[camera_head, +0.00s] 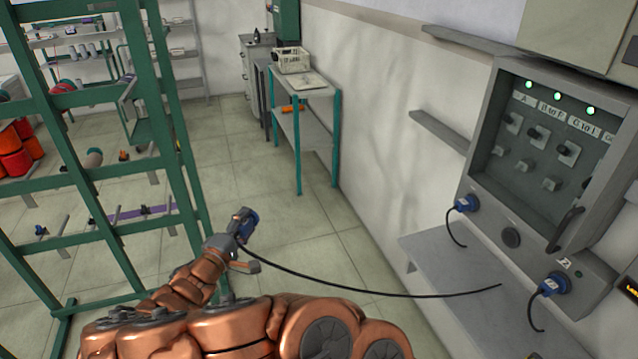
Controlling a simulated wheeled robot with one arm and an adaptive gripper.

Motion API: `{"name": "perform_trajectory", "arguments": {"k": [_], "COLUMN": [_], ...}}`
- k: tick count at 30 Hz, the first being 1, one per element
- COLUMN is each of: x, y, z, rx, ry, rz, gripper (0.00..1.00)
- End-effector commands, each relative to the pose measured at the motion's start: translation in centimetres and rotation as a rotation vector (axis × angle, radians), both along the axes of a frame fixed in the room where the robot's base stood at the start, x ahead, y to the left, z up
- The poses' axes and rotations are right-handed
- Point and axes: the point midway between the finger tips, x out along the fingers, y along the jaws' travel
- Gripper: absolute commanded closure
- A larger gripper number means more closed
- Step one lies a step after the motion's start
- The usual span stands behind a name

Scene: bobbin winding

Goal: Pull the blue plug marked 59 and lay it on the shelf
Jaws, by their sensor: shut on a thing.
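My gripper (240,226) is shut on a blue plug (247,218), held in the air left of the wall panel, well away from it. A black cable runs from this plug to the right, to the grey shelf (425,252) below the panel. No number can be read on the held plug. Two other blue plugs sit in the panel's lower front, one at the left (466,203) and one at the right (555,284), each with a short black cable. Between them is a dark round socket (511,238) with no plug in it. The visible shelf top is bare apart from cables.
The grey panel (480,150) has several green lamps, switches and a protruding handle (566,229). A small wall ledge (438,131) is left of it. A green rack (95,172) stands close at left. A teal-legged table (318,92) is behind. Open floor lies between.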

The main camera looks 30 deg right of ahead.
Motion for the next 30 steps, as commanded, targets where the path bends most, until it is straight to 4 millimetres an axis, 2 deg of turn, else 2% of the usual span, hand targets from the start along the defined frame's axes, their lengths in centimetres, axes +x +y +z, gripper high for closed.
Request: {"name": "perform_trajectory", "arguments": {"k": [30], "x": [0.03], "y": [0.19], "z": [-0.23], "rx": [0.072], "ry": [-0.089], "rz": [0.001], "gripper": [1.00]}}
